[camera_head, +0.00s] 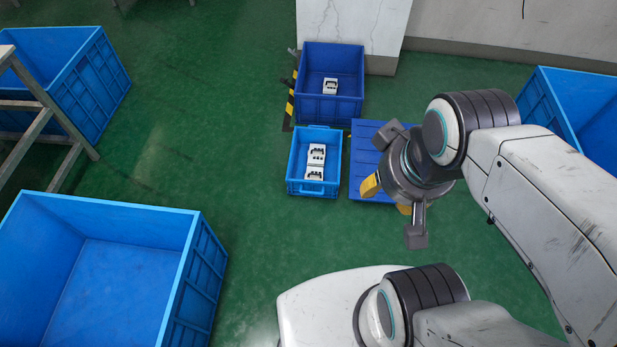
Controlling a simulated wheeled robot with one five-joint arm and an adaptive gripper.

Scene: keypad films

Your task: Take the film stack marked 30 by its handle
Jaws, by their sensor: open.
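Small white film stacks with dark handle-like parts are in two blue crates. Two stacks, a rear one (317,152) and a front one (313,172), lie close together in the small light-blue crate (314,188). Another stack (330,86) lies in the darker blue crate (331,112) behind it. Their markings are too small to read, so I cannot tell which is marked 30. My gripper (388,198), with yellow fingertips, is open and empty. In the picture it is right of the small crate, apart from the stacks.
A flat blue panel (366,146) is right of the small crate, partly hidden by my gripper. Large blue crates stand at lower left (75,270), upper left (60,55) and right (575,95). A white pillar (352,25) is behind. Green floor is clear left of the small crate.

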